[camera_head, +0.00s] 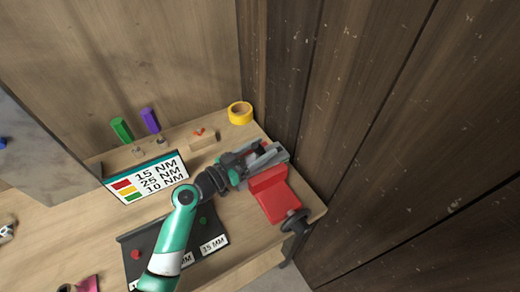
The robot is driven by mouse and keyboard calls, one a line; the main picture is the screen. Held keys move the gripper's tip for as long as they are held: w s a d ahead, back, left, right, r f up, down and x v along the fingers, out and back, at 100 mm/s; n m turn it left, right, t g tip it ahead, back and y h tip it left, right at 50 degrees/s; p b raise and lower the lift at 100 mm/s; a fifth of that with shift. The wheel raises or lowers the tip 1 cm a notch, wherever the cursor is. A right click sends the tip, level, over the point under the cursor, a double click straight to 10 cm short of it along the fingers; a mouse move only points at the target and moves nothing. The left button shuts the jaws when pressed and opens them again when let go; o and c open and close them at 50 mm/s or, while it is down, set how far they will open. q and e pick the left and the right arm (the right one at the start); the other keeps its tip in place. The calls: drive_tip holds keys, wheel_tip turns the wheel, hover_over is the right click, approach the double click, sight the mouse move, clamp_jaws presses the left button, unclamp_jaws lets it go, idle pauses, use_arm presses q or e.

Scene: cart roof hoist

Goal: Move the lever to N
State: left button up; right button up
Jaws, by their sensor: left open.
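My left gripper (246,163) is open, at the end of a green and white arm that crosses the bench. It is at the grey jaws (272,155) of a red vise (272,196) at the bench's right end. The gripper and the jaws overlap in the picture, so I cannot tell whether they touch. The vise has a dark handle (294,221) at its front. No lever marked N can be made out. My right gripper is not in view.
The wooden bench (75,230) holds a torque sign (148,178), a dark mat (140,245), a wooden block (202,139) and a yellow tape roll (240,112). Green (121,129) and purple (150,120) handles stand behind. A dark plank wall (400,120) closes the right side.

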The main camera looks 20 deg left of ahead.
use_arm(q)
clamp_jaws()
idle(1.4)
